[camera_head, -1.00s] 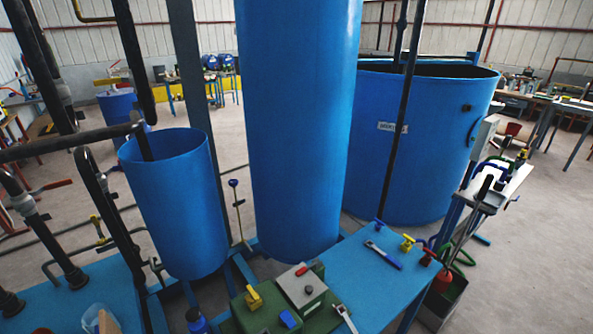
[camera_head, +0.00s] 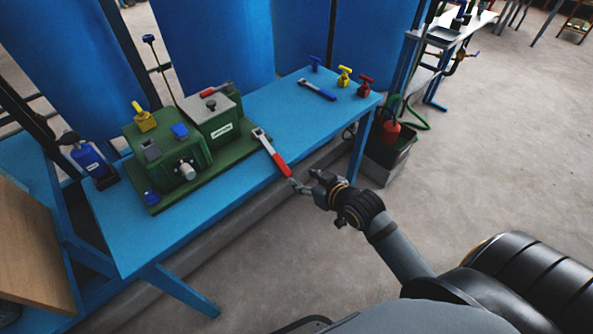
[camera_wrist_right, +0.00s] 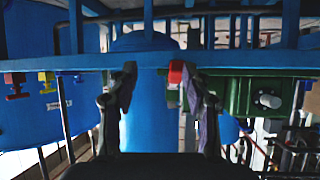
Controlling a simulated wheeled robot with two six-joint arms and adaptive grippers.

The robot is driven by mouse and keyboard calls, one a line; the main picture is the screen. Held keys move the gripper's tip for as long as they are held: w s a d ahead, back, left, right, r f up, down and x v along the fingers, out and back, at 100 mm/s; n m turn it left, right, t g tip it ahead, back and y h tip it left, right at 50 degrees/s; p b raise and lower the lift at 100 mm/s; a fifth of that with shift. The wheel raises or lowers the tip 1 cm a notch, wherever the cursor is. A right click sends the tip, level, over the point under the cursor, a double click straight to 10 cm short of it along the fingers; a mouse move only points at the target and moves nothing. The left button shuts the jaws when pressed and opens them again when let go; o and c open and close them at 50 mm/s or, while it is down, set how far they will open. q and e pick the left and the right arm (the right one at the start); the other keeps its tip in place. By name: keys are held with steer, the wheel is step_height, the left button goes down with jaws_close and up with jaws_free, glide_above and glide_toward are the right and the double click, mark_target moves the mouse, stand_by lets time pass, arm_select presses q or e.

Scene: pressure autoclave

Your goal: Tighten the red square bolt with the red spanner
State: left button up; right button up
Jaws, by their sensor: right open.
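The red-handled spanner (camera_head: 281,165) lies on the blue table beside the green machine, its handle reaching the front edge. Its red handle end shows in the right wrist view (camera_wrist_right: 176,73), between the fingers and nearer the right-hand one. My right gripper (camera_head: 303,180) is open and empty, just off the table edge close to the handle end; it also shows in the right wrist view (camera_wrist_right: 159,76). A red T-shaped piece (camera_head: 365,84) stands at the table's right end and shows at left in the wrist view (camera_wrist_right: 16,86). I cannot make out a square bolt for certain. My left gripper is not in view.
A yellow (camera_head: 344,75) and a blue T-shaped piece (camera_head: 314,64) stand near the red one, with a blue-handled spanner (camera_head: 318,90) beside them. The green machine (camera_head: 178,160) fills the table's left middle. The table edge (camera_head: 240,188) lies by my gripper.

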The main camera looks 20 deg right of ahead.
mark_target(278, 158)
steer(key=shift+n+t+y, duration=0.3)
steer(key=shift+t+y, duration=0.3)
steer(key=w+a+r+b, duration=0.1)
steer(key=w+a, duration=0.1)
steer(key=w+a+r+b, duration=0.1)
steer(key=w, duration=0.1)
steer(key=shift+a+r+b, duration=0.2)
steer(key=shift+a+b, duration=0.2)
steer(key=shift+w+f, duration=0.1)
steer(key=shift+w, duration=0.25)
steer(key=x, duration=0.3)
steer(key=b+x, duration=0.1)
steer(key=shift+w+d, duration=0.25)
steer(key=shift+w, duration=0.15)
steer(key=shift+w+a, duration=0.1)
steer(key=shift+w, duration=0.25)
arm_select(q)
steer(key=w+r, duration=0.1)
steer(key=w+d+r, duration=0.1)
steer(key=w+r, duration=0.1)
steer(key=shift+w+d+r, duration=0.15)
steer(key=shift+w+d, duration=0.1)
steer(key=shift+d, duration=0.15)
arm_select(e)
steer(key=shift+c, duration=0.4)
jaws_close()
